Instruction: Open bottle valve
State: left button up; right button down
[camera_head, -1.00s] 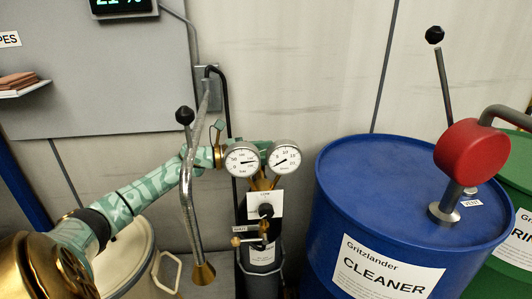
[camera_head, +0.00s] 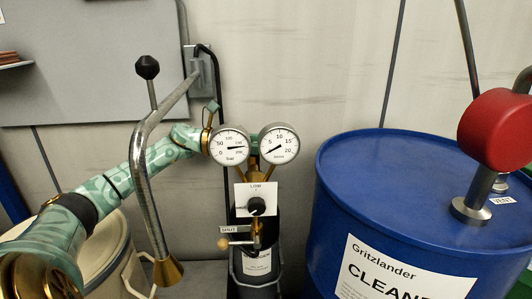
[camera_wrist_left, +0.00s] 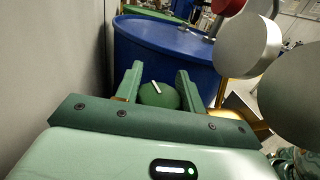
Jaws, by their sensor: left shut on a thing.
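The bottle valve is a round green knob (camera_wrist_left: 160,97) with a white mark on top, seen in the left wrist view. My left gripper (camera_wrist_left: 158,88) has one green finger on each side of it and is shut on it. In the head view my left arm reaches in from the left to behind the left gauge (camera_head: 230,146); the valve knob and fingertips are hidden there. The right gauge (camera_head: 279,144) is beside it. Below the gauges are a black dial (camera_head: 257,206) on a white LOW plate and a small brass-ended lever (camera_head: 224,243). My right gripper is not in view.
A blue drum (camera_head: 400,160) with a red round part (camera_head: 497,130) stands at right. A cream container (camera_head: 108,250) is at lower left.

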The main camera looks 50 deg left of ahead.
pick_arm(q)
jog(key=o, duration=1)
jog(key=shift+c, duration=0.2)
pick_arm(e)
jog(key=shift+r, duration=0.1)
pick_arm(q)
jog(key=shift+s+a, duration=0.2)
jog(key=shift+a, duration=0.05)
jog(key=shift+s+a+r+p, duration=0.1)
jog(key=shift+s+a+p, duration=0.35)
jog(key=shift+a+p, duration=0.1)
jog(key=p+v, duration=0.2)
jog(key=v, duration=0.8)
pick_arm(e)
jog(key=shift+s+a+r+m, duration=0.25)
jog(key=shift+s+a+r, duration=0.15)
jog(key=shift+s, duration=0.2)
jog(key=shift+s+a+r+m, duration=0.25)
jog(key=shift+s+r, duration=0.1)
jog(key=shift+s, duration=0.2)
